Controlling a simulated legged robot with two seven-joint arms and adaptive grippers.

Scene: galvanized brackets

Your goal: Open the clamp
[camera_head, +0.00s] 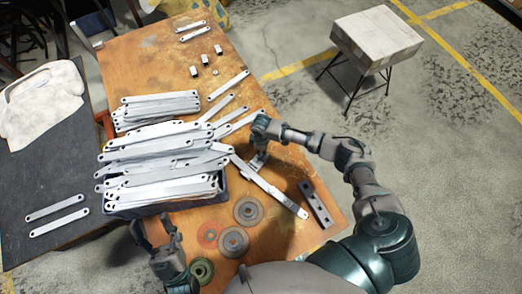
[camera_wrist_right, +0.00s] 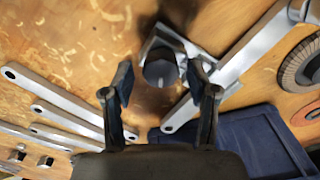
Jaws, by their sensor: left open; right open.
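The clamp (camera_head: 258,161) is a small metal piece at the upper end of a long bracket (camera_head: 283,195) on the wooden table. My right gripper (camera_head: 262,140) is right above it and partly hides it in the head view. In the right wrist view, a round dark grey knob (camera_wrist_right: 160,68) shows between the open fingers of my right gripper (camera_wrist_right: 159,76), with bright metal around it. I cannot tell whether the fingers touch the knob. My left gripper (camera_head: 154,232) is open and empty near the table's front left edge.
A blue bin (camera_head: 160,205) heaped with galvanized brackets stands left of the clamp. Grinding discs (camera_head: 233,241) and a dark drilled bar (camera_head: 315,203) lie in front. More brackets (camera_head: 160,108) lie behind the bin. A stool (camera_head: 376,38) stands on the floor at the right.

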